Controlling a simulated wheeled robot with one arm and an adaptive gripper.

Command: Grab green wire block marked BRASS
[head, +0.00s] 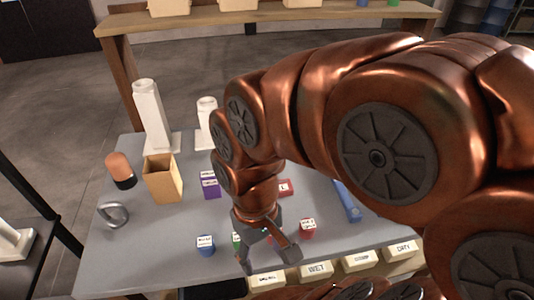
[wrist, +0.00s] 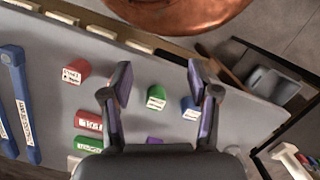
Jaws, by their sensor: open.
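A small green block (wrist: 156,97) with a white label lies on the grey table, between the two open fingers of my gripper (wrist: 160,76) in the wrist view. The fingers do not appear to touch it. Its label is too small to read. In the head view this green block (head: 237,240) is mostly hidden behind my gripper (head: 268,262), which is low over the table's front part. A second green block (wrist: 91,144) lies beside a red block at the lower left of the wrist view, partly hidden by my gripper; its label is unreadable.
A blue block (wrist: 191,108) lies close by the right finger. Red blocks (wrist: 75,72) and (wrist: 88,121) lie left; a purple block (wrist: 155,140) is below. Labelled bins (head: 316,269) line the front edge. A cardboard box (head: 163,180) and white stands (head: 150,115) stand left.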

